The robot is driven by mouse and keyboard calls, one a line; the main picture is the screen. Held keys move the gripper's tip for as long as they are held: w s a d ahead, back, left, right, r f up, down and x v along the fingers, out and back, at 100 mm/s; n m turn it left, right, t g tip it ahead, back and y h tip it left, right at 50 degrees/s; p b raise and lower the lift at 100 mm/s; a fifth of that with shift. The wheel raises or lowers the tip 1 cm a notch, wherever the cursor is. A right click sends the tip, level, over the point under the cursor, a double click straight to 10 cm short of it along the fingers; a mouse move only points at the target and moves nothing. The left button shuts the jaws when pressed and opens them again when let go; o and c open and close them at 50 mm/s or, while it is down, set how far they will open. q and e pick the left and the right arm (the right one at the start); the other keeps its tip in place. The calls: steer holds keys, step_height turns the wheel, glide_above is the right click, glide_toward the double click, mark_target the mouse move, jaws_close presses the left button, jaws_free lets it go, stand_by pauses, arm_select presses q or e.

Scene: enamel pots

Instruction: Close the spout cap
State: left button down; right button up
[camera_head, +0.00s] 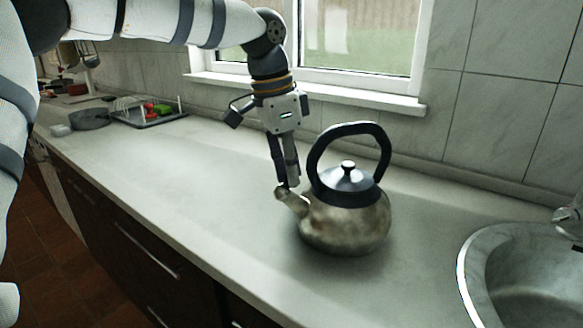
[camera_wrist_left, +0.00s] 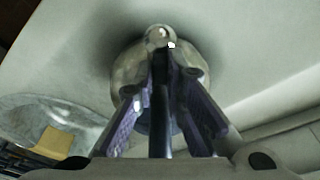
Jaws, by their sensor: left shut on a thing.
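A worn metal kettle (camera_head: 345,222) with a dark lid and a tall black loop handle stands upright on the counter, its spout pointing left. The round spout cap (camera_head: 281,191) is at the spout's tip; it also shows in the left wrist view (camera_wrist_left: 158,37). Whether the cap is fully seated, I cannot tell. My left gripper (camera_head: 288,183) points down at the spout tip, left of the handle. Its fingers (camera_wrist_left: 166,62) are close together and shut at the cap; they partly hide the kettle in the wrist view. My right gripper is not in view.
A round metal sink (camera_head: 470,270) is at the right, with a yellow sponge (camera_wrist_left: 55,142) seen there in the wrist view. A dish rack (camera_head: 150,113) and a grey pan (camera_head: 90,119) stand far left. The counter left of the kettle is clear; the window wall is behind.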

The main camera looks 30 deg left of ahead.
mark_target(278, 189)
arm_select(q)
steer(key=c, duration=1.6)
jaws_free()
steer(key=shift+c, duration=0.2)
step_height(278, 189, up, 12)
steer(key=s+a, duration=0.1)
steer(key=shift+s+a, duration=0.15)
steer(key=shift+s, duration=0.2)
steer(key=shift+f, duration=0.15)
